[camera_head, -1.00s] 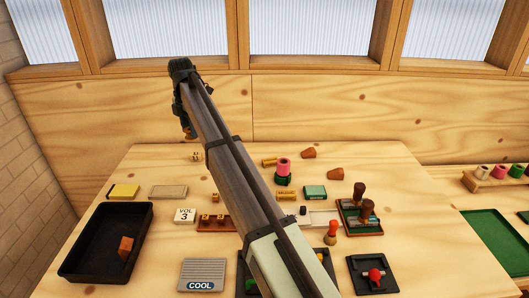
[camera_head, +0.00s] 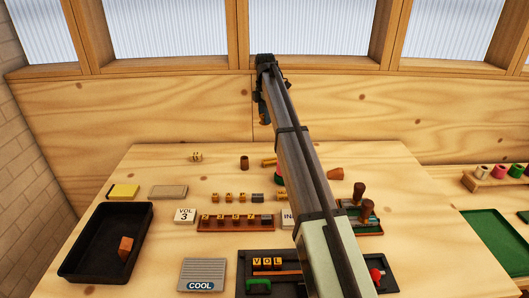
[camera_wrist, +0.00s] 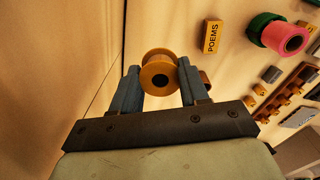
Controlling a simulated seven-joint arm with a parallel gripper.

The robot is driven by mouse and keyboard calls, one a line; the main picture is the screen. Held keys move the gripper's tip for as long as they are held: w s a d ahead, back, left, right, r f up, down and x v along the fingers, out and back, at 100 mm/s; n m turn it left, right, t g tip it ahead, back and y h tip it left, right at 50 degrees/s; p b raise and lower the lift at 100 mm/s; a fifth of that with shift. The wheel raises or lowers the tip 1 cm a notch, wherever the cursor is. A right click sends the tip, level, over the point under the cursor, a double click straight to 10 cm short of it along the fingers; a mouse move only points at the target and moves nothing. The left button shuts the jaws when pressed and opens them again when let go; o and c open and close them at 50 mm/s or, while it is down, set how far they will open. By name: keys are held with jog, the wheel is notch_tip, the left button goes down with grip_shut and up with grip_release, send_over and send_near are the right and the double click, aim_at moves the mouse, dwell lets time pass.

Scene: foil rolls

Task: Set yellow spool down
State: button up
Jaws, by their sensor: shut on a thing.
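My gripper (camera_wrist: 158,68) is shut on the yellow spool (camera_wrist: 160,54), which sits between the two blue-grey fingertips with its dark centre hole facing the wrist camera. In the head view, my gripper (camera_head: 263,112) is high over the back of the table, in front of the wooden wall; the spool cannot be made out there. A pink roll (camera_wrist: 284,38) and a green roll (camera_wrist: 262,25) touch each other at the upper right of the wrist view.
A brown cylinder (camera_head: 244,163) stands on the table below my gripper. A POEMS block (camera_wrist: 212,37) lies nearby. A black tray (camera_head: 78,270) is at left, and a rack of lettered blocks (camera_head: 236,225) is in the middle. The table's back left is mostly clear.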

notch_tip(320, 180, down, 13)
dwell(0.8)
jog(key=shift+f, duration=0.1)
jog(key=o, duration=1.1)
jog(key=shift+o, duration=0.2)
notch_tip(320, 180, up, 12)
